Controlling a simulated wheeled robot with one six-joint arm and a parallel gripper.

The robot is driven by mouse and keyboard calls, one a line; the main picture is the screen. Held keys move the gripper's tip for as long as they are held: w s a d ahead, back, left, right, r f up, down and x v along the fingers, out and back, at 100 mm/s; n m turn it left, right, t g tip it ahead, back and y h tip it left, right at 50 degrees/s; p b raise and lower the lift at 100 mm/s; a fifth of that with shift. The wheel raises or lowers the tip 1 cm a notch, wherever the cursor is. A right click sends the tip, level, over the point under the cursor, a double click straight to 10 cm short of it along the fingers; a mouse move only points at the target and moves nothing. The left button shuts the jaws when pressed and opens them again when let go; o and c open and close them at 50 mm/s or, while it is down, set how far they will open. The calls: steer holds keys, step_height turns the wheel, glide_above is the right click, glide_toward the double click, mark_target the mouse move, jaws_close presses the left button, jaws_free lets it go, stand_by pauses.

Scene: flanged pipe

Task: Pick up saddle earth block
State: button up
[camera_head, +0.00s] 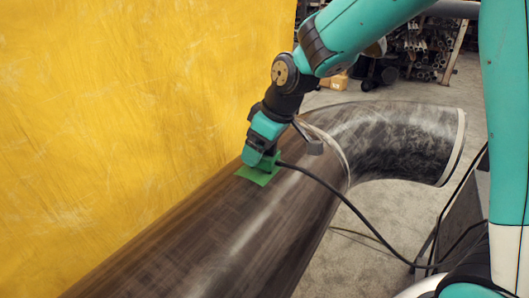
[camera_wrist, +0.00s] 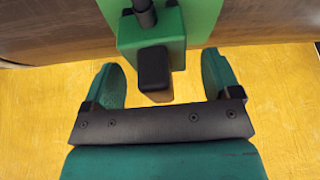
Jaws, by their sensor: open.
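The saddle earth block (camera_wrist: 130,45) is a green block with a black cable entering it and a dark rectangular stub facing me. It sits on a bright green patch (camera_head: 258,178) on top of the dark pipe (camera_head: 225,225). In the head view my gripper (camera_head: 262,158) is down at the block and hides most of it. In the wrist view my gripper (camera_wrist: 160,68) is open, with one teal finger on each side of the stub. Gaps show between the fingers and the stub, so nothing is gripped.
A black cable (camera_head: 335,192) runs from the block across the pipe to the lower right. The pipe bends right at a pale weld ring (camera_head: 331,148). A yellow wall or sheet (camera_head: 120,90) stands close on the left. Grey floor (camera_head: 390,215) lies to the right.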

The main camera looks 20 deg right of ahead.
steer(key=c, duration=1.4)
steer(key=shift+r, duration=0.1)
steer(key=shift+c, duration=0.2)
